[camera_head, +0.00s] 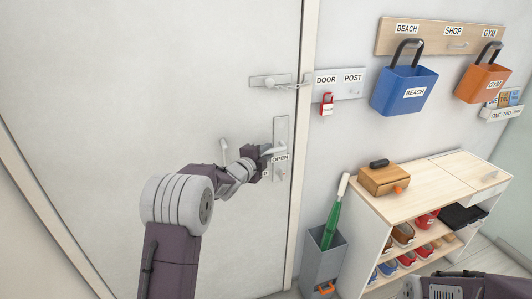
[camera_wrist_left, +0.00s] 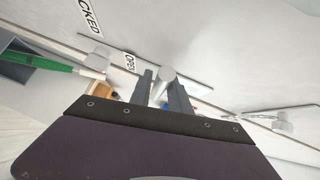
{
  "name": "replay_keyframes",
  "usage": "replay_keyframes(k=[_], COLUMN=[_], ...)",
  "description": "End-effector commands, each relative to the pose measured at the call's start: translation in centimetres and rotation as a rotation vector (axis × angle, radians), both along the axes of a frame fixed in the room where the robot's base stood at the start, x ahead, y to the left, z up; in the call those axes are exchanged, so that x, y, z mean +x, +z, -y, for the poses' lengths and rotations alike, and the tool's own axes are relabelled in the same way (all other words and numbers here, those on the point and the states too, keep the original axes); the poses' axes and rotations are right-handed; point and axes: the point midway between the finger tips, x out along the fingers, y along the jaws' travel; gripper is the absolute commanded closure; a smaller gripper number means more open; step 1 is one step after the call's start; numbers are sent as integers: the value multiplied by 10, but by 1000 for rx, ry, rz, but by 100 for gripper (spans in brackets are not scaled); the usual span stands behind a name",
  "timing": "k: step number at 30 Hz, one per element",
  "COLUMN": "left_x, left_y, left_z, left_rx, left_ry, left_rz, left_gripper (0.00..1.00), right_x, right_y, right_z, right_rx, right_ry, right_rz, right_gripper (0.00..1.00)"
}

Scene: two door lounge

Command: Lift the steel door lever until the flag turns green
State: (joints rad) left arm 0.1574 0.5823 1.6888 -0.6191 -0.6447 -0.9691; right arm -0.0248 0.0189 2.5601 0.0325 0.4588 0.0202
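The steel door lever (camera_head: 273,150) sits on a tall narrow plate (camera_head: 282,128) near the right edge of the pale door. My left gripper (camera_head: 258,163) is at the lever, in front of the plate, and hides part of it. In the left wrist view the two dark fingers (camera_wrist_left: 163,92) stand on either side of a pale steel bar (camera_wrist_left: 167,74), apparently the lever. I cannot tell whether they grip it. An OPEN label (camera_head: 280,158) shows on the plate beside my gripper. I see no clear green flag.
A latch (camera_head: 270,81) with a chain sits higher on the door. A DOOR/POST board (camera_head: 340,84) with a red padlock (camera_head: 326,104) hangs to the right. Below are a grey bin (camera_head: 322,262) with a green umbrella (camera_head: 332,222) and a shoe cabinet (camera_head: 440,182).

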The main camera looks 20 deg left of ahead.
Motion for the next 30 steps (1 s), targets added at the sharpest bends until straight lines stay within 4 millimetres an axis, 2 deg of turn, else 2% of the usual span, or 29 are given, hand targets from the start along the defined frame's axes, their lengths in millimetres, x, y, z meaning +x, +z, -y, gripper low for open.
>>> replay_keyframes(k=[1,2,30], left_x=[0,0,0], left_y=[0,0,0], left_z=[0,0,0], left_rx=[0,0,1], left_ry=[0,0,0], left_rz=[0,0,0], left_gripper=[95,100,100], right_x=[0,0,0], right_y=[0,0,0], right_z=[0,0,0], right_rx=[0,0,0], right_ry=[0,0,0], right_rz=[0,0,0], right_gripper=[53,53,53])
